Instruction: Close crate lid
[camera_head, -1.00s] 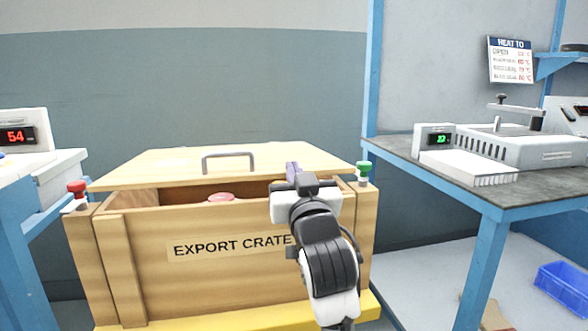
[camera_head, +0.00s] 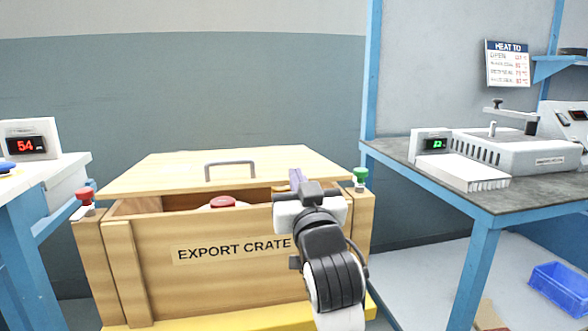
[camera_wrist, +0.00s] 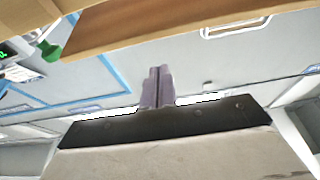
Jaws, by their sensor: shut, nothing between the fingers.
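The wooden export crate (camera_head: 225,270) stands in the middle of the head view. Its lid (camera_head: 140,177) slants above the crate, with a dark gap open along the front. A grey handle (camera_head: 230,165) is on top of the lid.
A red knob (camera_head: 85,194) and a green knob (camera_head: 360,176) sit at the crate's front corners. A bench with a white device (camera_head: 500,150) stands at right, another bench (camera_head: 55,190) at left.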

